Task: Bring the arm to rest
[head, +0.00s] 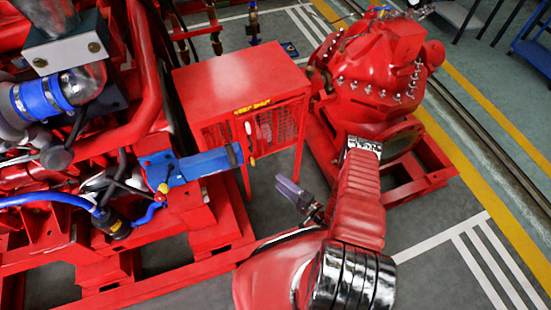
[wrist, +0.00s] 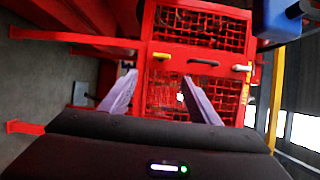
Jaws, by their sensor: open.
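My arm is red with dark and chrome rings and rises from the bottom of the head view, bent at the elbow. My gripper (head: 290,192) has pale purple fingers and stands over the floor in front of the red cabinet (head: 235,85). In the wrist view my gripper (wrist: 158,76) is open, its fingers apart with nothing between them. The cabinet's mesh front (wrist: 200,62) shows beyond the fingertips, apart from them. A dark handle and a yellow latch are on that front.
The red engine frame (head: 150,275) with pipes and blue hoses fills the left. A blue lever-like part (head: 205,165) juts toward the cabinet. The red pump (head: 375,75) stands at the back right. Grey floor (head: 430,265) with white and yellow lines is clear at right.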

